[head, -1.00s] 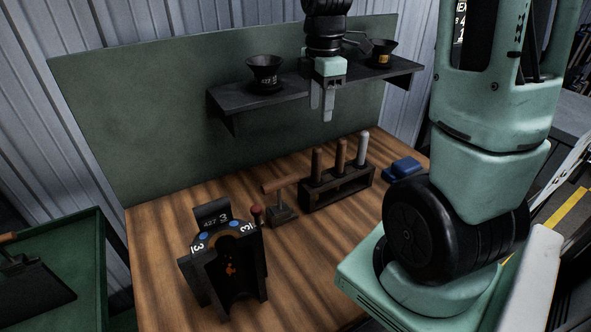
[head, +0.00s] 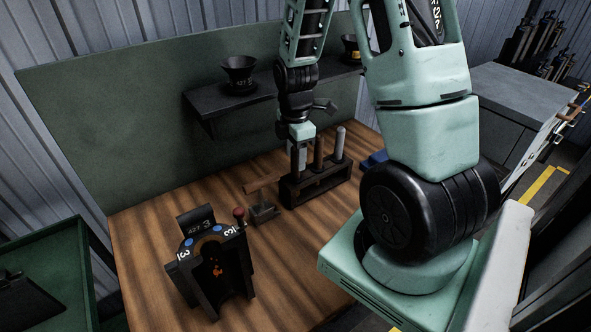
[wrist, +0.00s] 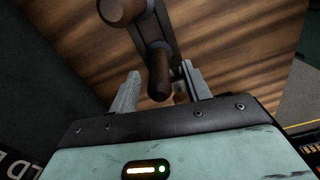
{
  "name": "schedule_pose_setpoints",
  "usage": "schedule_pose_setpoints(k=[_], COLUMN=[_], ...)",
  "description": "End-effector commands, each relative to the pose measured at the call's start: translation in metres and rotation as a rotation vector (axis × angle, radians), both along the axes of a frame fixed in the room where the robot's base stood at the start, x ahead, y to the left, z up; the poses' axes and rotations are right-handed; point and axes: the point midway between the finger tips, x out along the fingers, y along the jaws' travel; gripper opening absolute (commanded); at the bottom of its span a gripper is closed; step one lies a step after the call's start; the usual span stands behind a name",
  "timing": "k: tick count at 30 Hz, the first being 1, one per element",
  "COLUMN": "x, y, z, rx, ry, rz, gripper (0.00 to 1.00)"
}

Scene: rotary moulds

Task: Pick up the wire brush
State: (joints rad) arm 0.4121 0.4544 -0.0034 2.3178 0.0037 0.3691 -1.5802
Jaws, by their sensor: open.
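A dark rack (head: 325,188) on the wooden bench holds upright handles in a row. I cannot tell from the handles which is the wire brush; the ends in the rack are hidden. My gripper (head: 299,165) is open and points down at the rack's left end, covering the leftmost handle in the head view. In the wrist view my gripper (wrist: 161,72) has a brown wooden handle (wrist: 158,75) showing between its fingers, with no clear contact. Another brown handle (wrist: 120,10) lies outside the fingers. The middle brown handle (head: 319,152) and a grey one (head: 339,142) stand to the right.
A shelf (head: 205,105) with a black funnel (head: 238,77) is behind. A blue object (head: 374,160) lies right.

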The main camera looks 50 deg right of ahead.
Motion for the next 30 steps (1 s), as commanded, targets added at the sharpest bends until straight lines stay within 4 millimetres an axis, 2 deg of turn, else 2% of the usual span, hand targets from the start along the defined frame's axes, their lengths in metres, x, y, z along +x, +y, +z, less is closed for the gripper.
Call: schedule_pose_setpoints(k=[6, 9, 17, 22, 30], x=[0.0, 0.0, 0.001, 0.001, 0.001], y=[0.001, 0.0, 0.0, 0.0, 0.0], z=[-0.024, -0.03, -0.032, -0.031, -0.031], rx=[0.001, 0.001, 0.0, 0.0, 0.0], ry=[0.003, 0.002, -0.001, -0.001, -0.001], rz=[0.0, -0.001, -0.001, -0.001, -0.001], gripper=[0.48, 0.48, 0.48, 0.01, 0.0])
